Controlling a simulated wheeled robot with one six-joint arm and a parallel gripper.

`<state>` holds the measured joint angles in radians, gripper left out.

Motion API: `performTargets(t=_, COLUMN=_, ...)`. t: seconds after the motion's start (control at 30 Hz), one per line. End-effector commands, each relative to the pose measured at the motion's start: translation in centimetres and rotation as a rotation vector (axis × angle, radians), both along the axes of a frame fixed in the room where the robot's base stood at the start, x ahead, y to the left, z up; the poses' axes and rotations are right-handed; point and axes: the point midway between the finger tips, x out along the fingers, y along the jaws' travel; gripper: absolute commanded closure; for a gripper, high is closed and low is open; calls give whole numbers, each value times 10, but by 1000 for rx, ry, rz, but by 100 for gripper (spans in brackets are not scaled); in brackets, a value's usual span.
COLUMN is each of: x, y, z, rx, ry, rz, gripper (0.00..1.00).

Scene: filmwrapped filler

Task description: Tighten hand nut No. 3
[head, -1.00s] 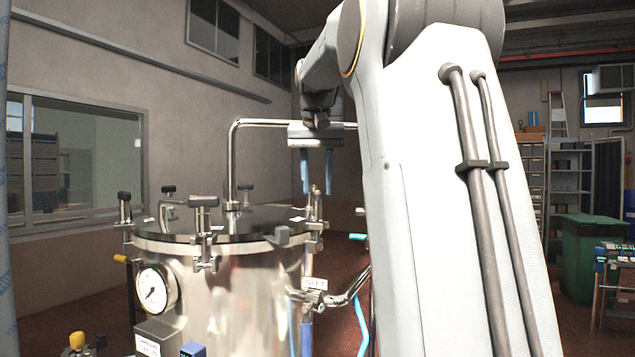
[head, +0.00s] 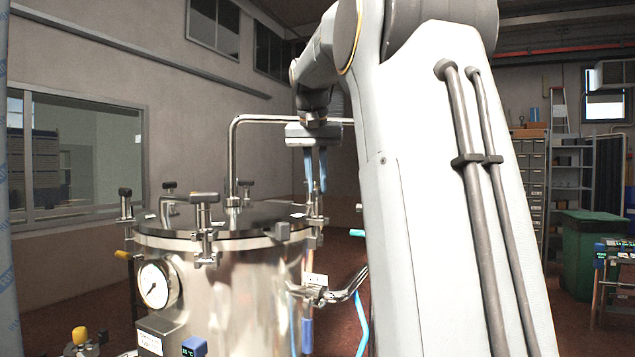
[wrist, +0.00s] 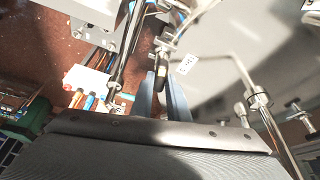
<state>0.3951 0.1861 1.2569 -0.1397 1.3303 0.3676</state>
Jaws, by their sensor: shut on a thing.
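A steel vessel (head: 250,270) with a flat lid (head: 255,217) stands left of my arm. Several T-shaped hand nuts ring its rim, including one at the front (head: 204,205) and one at the left (head: 125,203). My gripper (head: 316,190) points down over the right rim with its blue fingers close together. In the wrist view the fingers (wrist: 162,85) close around a dark upright hand nut (wrist: 161,74) beside a white lid label (wrist: 187,65). The label is too blurred to read a number. In the head view that nut is mostly hidden by the fingers.
A bent steel pipe (head: 236,150) rises from the lid behind my gripper. A green bin (head: 590,250) stands far right.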

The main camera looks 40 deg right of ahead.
Motion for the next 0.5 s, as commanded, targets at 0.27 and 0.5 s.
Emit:
performTargets(t=0.27, x=0, y=0, z=-2, rx=3, ry=3, rz=-23, gripper=100)
performTargets(t=0.5, x=0, y=0, z=-2, rx=2, ry=3, rz=-22, gripper=66)
